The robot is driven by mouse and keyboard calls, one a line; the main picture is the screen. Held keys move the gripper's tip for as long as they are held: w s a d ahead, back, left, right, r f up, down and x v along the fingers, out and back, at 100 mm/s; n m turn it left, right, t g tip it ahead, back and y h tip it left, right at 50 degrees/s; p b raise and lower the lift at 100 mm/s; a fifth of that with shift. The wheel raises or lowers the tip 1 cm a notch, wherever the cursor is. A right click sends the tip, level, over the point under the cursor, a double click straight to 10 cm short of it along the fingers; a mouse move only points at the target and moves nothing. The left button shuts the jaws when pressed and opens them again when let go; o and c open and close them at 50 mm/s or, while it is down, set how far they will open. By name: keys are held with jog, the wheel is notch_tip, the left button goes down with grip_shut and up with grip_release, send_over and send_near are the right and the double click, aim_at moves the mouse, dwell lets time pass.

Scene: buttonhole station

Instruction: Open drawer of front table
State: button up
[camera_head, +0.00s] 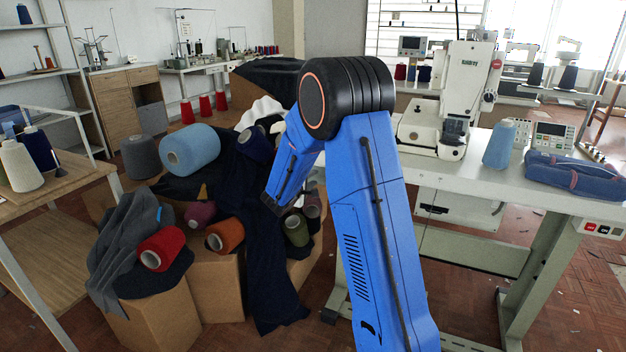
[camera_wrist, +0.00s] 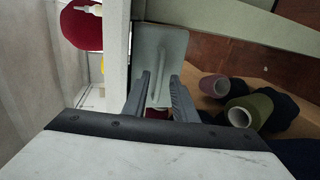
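The front table (camera_head: 470,178) stands at the right in the head view, with a sewing machine on it. In the wrist view, a grey drawer front (camera_wrist: 176,45) with a raised bar handle (camera_wrist: 161,58) sits beside the pale table edge (camera_wrist: 116,60). My gripper (camera_wrist: 160,76) is open, with one finger on each side of the handle's lower part. I cannot tell whether either finger touches it. The drawer looks shut. In the head view my blue arm hides this end of the table, and my fingers cannot be made out.
A pink cone (camera_wrist: 213,85) and an olive cone (camera_wrist: 248,112) lie close to the right of my gripper in the wrist view. Boxes (camera_head: 215,285) piled with cloth and cones stand left of my arm. A blue cone (camera_head: 499,145) and blue pouch (camera_head: 575,175) rest on the table.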

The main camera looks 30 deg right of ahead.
jog(key=shift+w+d, duration=0.25)
jog(key=shift+d, duration=0.05)
grip_shut()
jog(key=shift+f, duration=0.1)
dwell(1.3)
